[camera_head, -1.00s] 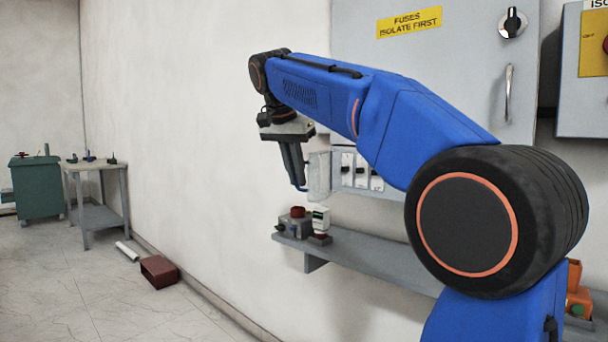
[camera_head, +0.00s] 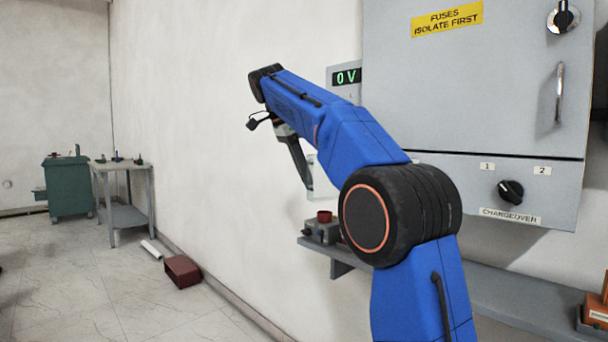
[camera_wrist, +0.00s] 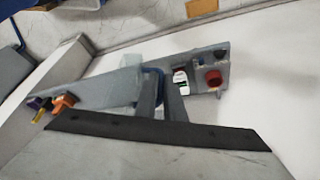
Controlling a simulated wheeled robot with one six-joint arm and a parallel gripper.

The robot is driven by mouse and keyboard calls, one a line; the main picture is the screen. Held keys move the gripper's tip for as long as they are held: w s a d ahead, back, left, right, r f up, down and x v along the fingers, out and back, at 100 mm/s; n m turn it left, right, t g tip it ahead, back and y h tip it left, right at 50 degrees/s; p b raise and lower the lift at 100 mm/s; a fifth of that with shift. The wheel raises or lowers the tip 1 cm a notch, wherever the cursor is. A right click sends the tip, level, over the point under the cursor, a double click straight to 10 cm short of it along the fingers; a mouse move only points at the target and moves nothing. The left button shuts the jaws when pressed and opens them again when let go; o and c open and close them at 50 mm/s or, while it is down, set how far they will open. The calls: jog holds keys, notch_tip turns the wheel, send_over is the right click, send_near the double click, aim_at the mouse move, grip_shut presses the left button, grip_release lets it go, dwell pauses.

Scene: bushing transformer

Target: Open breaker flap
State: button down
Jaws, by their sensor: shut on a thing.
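The clear breaker flap (camera_head: 322,180) shows in the head view just left of my arm, beside the fingertips of my gripper (camera_head: 307,184). In the wrist view, the two fingers (camera_wrist: 158,80) are closed around a blue handle (camera_wrist: 154,71). The pale, see-through flap (camera_wrist: 132,64) is next to it. My gripper is shut on this handle. The breakers are hidden behind my arm in the head view, so the flap's exact angle is hard to tell.
A grey shelf (camera_head: 338,252) below carries a small device with a red top (camera_head: 324,217). A grey cabinet (camera_head: 474,90) with a changeover knob (camera_head: 511,192) is at right. A voltage display (camera_head: 346,77) is above. Floor at left is open, with a brown box (camera_head: 183,272) by the wall.

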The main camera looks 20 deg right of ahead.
jog(key=shift+d, duration=0.35)
jog(key=c, duration=2.2)
grip_release()
jog(key=shift+s, duration=0.1)
